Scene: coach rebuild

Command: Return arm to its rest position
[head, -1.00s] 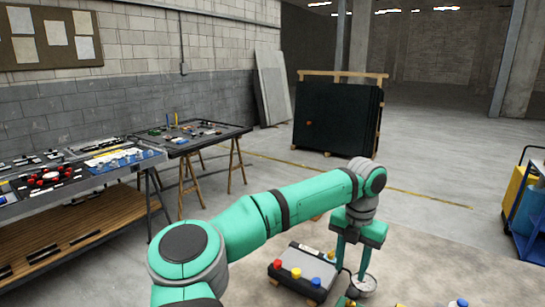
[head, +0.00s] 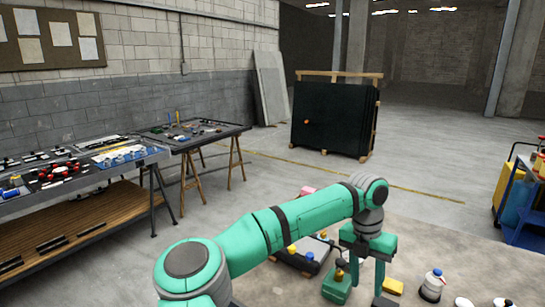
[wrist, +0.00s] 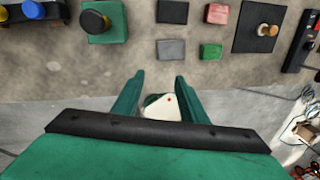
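My arm is green with grey joints and reaches across the lower middle of the head view. My gripper (head: 368,268) points down over the pale floor patch, above several small objects. In the wrist view its two green fingers (wrist: 157,88) stand apart, with clear space between the tips. A white piece with a small orange dot (wrist: 162,105) shows between the fingers near the palm; its lower part is hidden, and it seems to lie beyond them rather than be gripped.
A button box (head: 300,255) sits partly behind my arm. Workbenches (head: 160,158) stand left, a blue cart (head: 520,205) right. Open floor lies behind.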

